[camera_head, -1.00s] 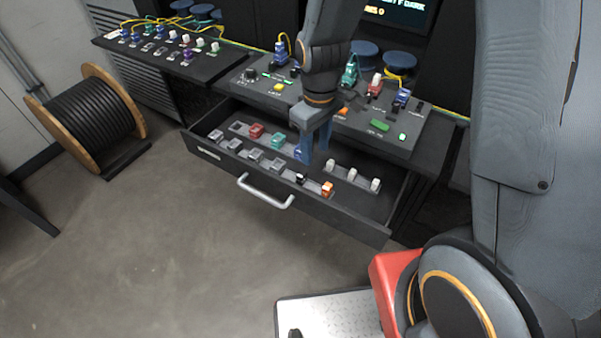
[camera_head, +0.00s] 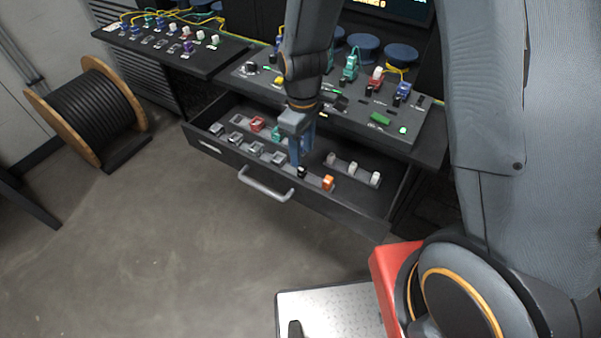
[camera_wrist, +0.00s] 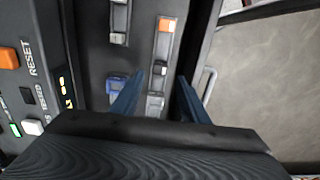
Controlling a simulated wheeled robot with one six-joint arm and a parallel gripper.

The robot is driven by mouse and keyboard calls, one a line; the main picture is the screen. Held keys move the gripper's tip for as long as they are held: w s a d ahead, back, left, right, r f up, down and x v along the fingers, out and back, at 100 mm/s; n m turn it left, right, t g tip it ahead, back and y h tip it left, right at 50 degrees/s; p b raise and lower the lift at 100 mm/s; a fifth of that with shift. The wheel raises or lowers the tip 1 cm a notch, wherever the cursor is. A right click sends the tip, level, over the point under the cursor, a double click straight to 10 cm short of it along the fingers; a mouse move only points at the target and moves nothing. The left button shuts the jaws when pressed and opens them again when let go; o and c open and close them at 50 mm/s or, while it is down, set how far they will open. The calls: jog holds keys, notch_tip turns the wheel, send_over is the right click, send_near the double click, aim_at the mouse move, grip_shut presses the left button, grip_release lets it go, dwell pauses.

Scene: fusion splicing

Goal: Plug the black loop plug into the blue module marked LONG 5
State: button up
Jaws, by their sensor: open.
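My gripper (camera_head: 296,158) hangs over the open drawer with its blue fingers pointing down. In the wrist view its fingertips (camera_wrist: 161,76) are apart, with nothing held. The small black plug (camera_head: 302,172) stands in the drawer's front row, just below the fingers. In the wrist view the black plug (camera_wrist: 159,70) shows between the fingertips, on a grey strip; I cannot tell whether they touch it. A blue piece in the drawer (camera_wrist: 117,84) lies left of the fingers. A blue module (camera_head: 403,89) stands at the right of the console. No LONG 5 marking is readable.
An orange plug (camera_head: 328,182) stands right of the black one, and white plugs (camera_head: 353,168) stand behind. Grey clips (camera_head: 256,149), a red piece (camera_head: 257,124) and a teal piece (camera_head: 277,132) are to the left. The drawer's front wall and handle (camera_head: 266,188) are close.

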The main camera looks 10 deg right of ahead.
aim_at(302, 167)
jog(key=shift+f+b, duration=2.05)
jog(key=shift+f, duration=1.5)
jog(key=shift+p, duration=0.35)
grip_shut()
jog(key=shift+r, duration=0.15)
jog(key=shift+r+p, duration=2.45)
jog(key=shift+r, duration=0.45)
